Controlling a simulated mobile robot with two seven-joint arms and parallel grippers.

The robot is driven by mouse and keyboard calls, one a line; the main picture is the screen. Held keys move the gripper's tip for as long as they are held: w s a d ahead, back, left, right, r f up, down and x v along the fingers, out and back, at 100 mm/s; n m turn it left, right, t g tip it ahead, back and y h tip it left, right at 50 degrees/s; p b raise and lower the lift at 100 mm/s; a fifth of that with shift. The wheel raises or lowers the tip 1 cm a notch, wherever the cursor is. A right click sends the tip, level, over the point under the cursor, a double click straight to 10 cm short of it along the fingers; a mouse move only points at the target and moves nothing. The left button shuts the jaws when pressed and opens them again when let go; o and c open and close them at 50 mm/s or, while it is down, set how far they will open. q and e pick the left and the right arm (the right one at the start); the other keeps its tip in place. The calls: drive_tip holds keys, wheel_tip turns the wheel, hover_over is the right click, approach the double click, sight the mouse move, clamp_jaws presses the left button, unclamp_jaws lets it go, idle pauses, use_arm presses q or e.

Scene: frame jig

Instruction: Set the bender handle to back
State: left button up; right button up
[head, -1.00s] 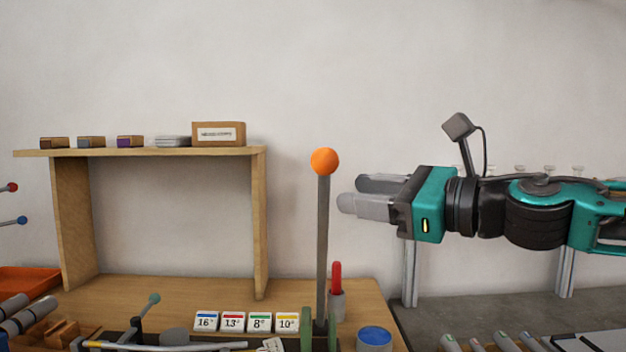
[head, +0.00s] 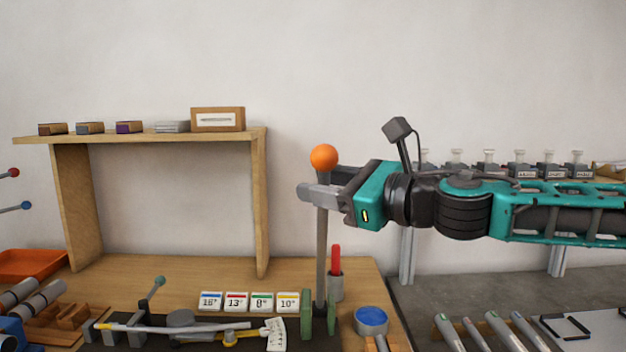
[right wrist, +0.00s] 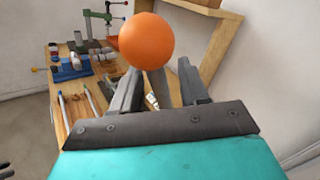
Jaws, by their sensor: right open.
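The bender handle is a tall grey upright lever (head: 322,245) with an orange ball (head: 324,157) on top, standing near the right end of the wooden bench. My right gripper (head: 318,186) is level, just below the ball, with its fingers reaching past the lever. In the right wrist view the ball (right wrist: 146,41) is large, and the lever (right wrist: 158,88) runs down between the two spread fingers (right wrist: 158,90). The gripper is open; a gap shows beside the lever, and contact cannot be told. The lever's foot sits by green plates (head: 306,313). My left gripper is not in view.
A wooden shelf (head: 262,205) stands behind and left of the lever. A red-handled tool in a grey cup (head: 335,288) and a blue round-topped item (head: 371,320) stand close right of it. Numbered cards (head: 236,301) lie left.

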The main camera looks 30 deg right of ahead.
drive_tip(key=shift+x, duration=0.85)
drive_tip(key=shift+a, duration=0.15)
drive_tip(key=shift+c, duration=0.2)
clamp_jaws()
